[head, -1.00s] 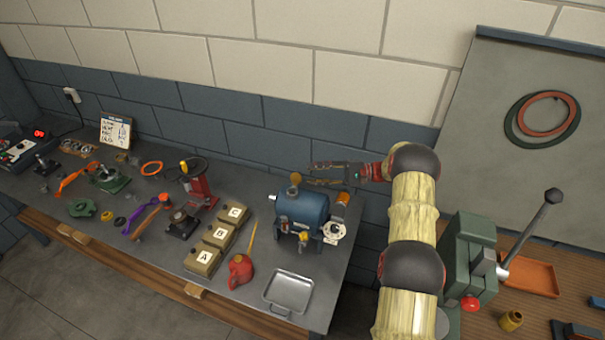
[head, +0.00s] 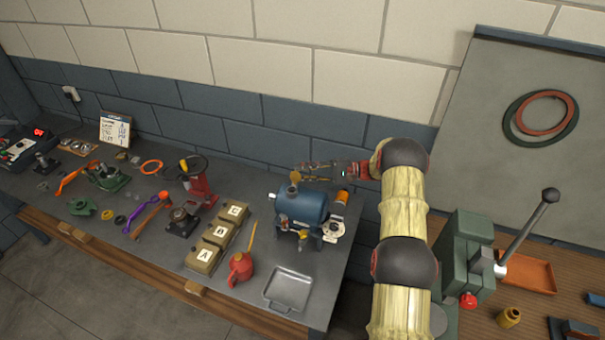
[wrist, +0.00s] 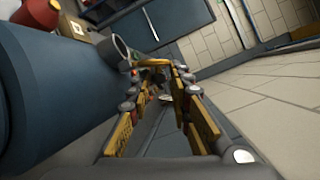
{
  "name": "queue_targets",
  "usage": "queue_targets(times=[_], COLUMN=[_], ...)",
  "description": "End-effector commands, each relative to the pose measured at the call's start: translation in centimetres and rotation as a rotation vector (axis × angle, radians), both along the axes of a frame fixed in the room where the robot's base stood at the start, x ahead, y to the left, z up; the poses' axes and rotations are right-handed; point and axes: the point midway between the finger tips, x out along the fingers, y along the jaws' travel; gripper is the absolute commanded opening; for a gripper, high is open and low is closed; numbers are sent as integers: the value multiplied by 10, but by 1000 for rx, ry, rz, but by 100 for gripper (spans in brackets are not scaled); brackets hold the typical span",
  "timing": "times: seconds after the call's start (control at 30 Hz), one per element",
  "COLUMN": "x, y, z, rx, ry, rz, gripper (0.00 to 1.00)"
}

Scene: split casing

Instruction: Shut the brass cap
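The blue tank (head: 303,207) stands on the grey bench, with a brass piece, apparently the brass cap (head: 294,177), at its top left. In the wrist view the tank (wrist: 45,90) fills the left side, and its grey round neck (wrist: 121,48) shows an open mouth. A yellow-brass edge (wrist: 153,63), apparently the cap, shows beside the neck, just beyond my fingertips. My gripper (head: 304,174) is close to the right of the cap at about the tank's top. In the wrist view my gripper (wrist: 157,78) has its yellow-padded fingers apart with nothing clearly held. Whether it touches the cap is unclear.
An orange-capped fitting (head: 341,198) and a pale flange (head: 333,230) are at the tank's right end. A metal tray (head: 288,288), a red oil can (head: 241,268) and lettered boxes (head: 204,256) stand in front and left. The block wall is close behind.

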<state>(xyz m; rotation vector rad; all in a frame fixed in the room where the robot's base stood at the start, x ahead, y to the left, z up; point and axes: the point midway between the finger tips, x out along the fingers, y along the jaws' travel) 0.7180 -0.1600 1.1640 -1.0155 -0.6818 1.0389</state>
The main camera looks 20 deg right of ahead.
Motion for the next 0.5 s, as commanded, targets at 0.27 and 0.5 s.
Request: queue_targets(times=[0.27,0.5], x=[-2,-3], y=[1,1], z=[-4,-6], rx=[0,-4], ry=[7,6], rz=[2,2], gripper=[0,0])
